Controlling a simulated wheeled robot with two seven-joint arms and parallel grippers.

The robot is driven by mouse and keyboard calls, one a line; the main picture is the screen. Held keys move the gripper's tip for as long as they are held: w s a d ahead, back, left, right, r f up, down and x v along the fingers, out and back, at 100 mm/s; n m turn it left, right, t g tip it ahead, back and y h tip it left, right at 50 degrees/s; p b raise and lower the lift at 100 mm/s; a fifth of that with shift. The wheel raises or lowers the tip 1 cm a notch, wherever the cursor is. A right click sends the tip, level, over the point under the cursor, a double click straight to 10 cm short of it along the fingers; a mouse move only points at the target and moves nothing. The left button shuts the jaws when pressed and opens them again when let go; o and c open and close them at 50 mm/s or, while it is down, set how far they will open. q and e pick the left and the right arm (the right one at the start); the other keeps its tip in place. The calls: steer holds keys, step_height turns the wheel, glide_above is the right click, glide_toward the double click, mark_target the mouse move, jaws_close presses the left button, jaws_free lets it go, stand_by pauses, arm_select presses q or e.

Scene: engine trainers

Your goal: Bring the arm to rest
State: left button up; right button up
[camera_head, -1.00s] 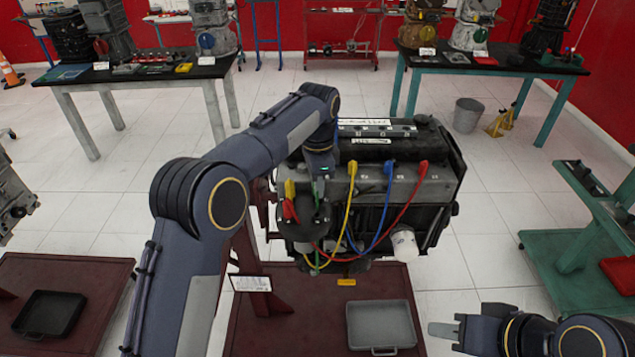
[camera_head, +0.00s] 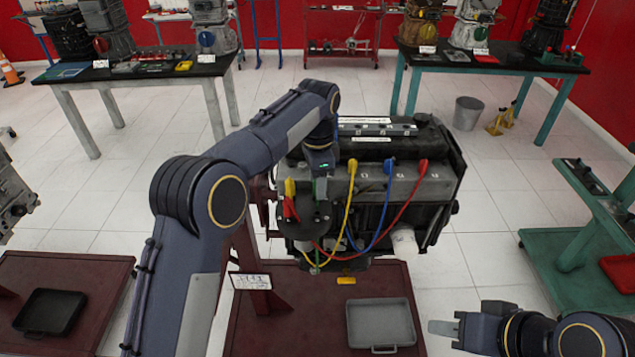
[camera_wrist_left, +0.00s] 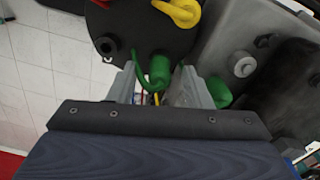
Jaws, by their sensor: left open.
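My left arm reaches over from the left, with its left gripper (camera_head: 321,187) pointing down at the left front of the engine (camera_head: 400,180). In the left wrist view the left gripper (camera_wrist_left: 160,88) is open. Its two grey fingers stand apart on either side of a green plug boot (camera_wrist_left: 160,72) with a green lead, at the dark round distributor cap (camera_wrist_left: 140,30). I cannot tell whether a finger touches the boot. My right gripper (camera_head: 445,328) is low at the right, clear of the engine; its jaw opening is not clear.
Yellow, blue and red leads (camera_head: 405,205) loop over the engine front. A grey tray (camera_head: 380,325) lies on the dark red stand base (camera_head: 300,325) below. A green cart (camera_head: 570,250) stands at the right.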

arm_select(q)
step_height(320, 180, up, 7)
steer(key=shift+r, duration=0.1)
steer(key=s+a+r+n+t+h+b, duration=0.1)
steer(key=s+a+r+n+t+h, duration=0.2)
steer(key=s+a+n, duration=0.95)
steer(key=s+a+f+n+t+b, duration=0.1)
steer(key=s+a+f, duration=0.3)
steer(key=s, duration=0.7)
steer(key=s+a+f+n+t+b, duration=0.1)
steer(key=s+a+f+n, duration=0.2)
steer(key=s+f, duration=0.4)
steer(key=s+a, duration=0.1)
steer(key=s, duration=0.4)
steer(key=shift+s+f+t+h, duration=0.2)
steer(key=shift+t+h, duration=0.1)
steer(key=shift+h, duration=0.1)
